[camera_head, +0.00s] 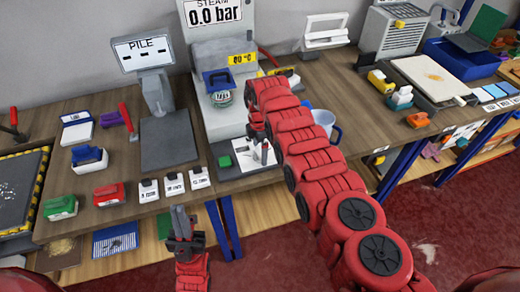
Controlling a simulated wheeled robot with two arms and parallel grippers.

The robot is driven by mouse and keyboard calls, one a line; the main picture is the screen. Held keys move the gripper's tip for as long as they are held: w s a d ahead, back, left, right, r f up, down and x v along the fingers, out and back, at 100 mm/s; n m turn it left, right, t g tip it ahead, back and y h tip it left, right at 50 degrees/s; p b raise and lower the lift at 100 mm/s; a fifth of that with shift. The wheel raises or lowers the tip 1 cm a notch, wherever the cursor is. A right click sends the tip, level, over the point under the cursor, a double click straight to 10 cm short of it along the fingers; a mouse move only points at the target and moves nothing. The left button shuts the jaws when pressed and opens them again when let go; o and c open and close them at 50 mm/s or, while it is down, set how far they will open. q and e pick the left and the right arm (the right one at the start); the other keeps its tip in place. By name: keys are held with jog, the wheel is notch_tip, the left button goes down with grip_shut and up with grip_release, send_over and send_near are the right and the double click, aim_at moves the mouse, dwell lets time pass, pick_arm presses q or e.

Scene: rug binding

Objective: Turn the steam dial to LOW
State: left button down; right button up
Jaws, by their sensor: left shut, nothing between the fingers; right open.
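The steam machine (220,120) stands at the back of the bench, with a screen (214,12) reading STEAM 0.0 bar and a yellow 80 °C label (242,59). A small round dial-like part (222,98) shows on its front; its markings are too small to read. A low control plate (240,163) with a green button (225,161) sits at its foot. My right gripper (263,153) is open over this plate, and hides part of it; I cannot tell whether it touches a knob there. My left gripper (181,210) is shut and empty in front of the bench edge.
A PILE display (145,50) stands left of the steam machine. Three small labelled blocks (174,184) line the front edge. Red (108,194) and green (61,207) blocks lie further left. A blue-white mug (324,121) stands right of my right arm, close to it.

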jog(key=c, duration=1.4)
